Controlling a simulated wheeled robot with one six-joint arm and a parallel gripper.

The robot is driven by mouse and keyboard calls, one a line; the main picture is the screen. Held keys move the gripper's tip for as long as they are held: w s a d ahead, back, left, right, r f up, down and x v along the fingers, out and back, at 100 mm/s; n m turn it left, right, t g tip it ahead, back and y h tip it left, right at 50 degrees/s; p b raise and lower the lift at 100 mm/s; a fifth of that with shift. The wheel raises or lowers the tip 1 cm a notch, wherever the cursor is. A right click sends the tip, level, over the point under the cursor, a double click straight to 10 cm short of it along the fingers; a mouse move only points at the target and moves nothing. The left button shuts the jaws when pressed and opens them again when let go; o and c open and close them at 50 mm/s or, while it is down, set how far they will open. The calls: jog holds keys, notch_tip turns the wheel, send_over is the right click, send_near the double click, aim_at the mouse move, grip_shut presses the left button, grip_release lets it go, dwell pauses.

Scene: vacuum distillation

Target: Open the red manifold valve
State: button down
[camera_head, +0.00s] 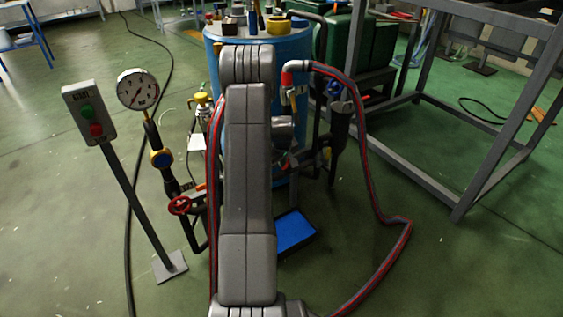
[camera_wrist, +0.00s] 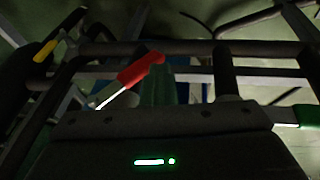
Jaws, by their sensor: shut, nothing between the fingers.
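In the wrist view a red lever handle (camera_wrist: 140,68) lies slanted across the middle, close to dark pipes, with a pale metal end at its lower left. My gripper (camera_wrist: 158,75) is shut and empty. Its fingers appear just beside the red handle, partly overlapping it in the picture; I cannot tell whether they touch. In the head view my arm hides the gripper and this handle. A separate red handwheel (camera_head: 180,205) sits on the pipework left of my arm.
A yellow handle (camera_wrist: 45,50) and a green handle (camera_wrist: 304,115) flank the pipes. A gauge (camera_head: 138,90) and a button post (camera_head: 90,115) stand left. A blue drum (camera_head: 300,50) stands behind my arm, and a grey frame (camera_head: 465,180) right. A red-striped hose (camera_head: 370,165) loops right.

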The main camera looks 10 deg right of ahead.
aim_at(286, 166)
jog(key=shift+w+d+f+t+h+b, duration=0.15)
jog(key=shift+d+f+h+b, duration=0.25)
jog(key=shift+f, duration=0.3)
jog(key=shift+w+d+f+t+h+b, duration=0.1)
jog(key=shift+d+f+t+h+b, duration=0.2)
jog(key=shift+f+b, duration=0.35)
jog(key=shift+d+f, duration=0.15)
dwell(0.5)
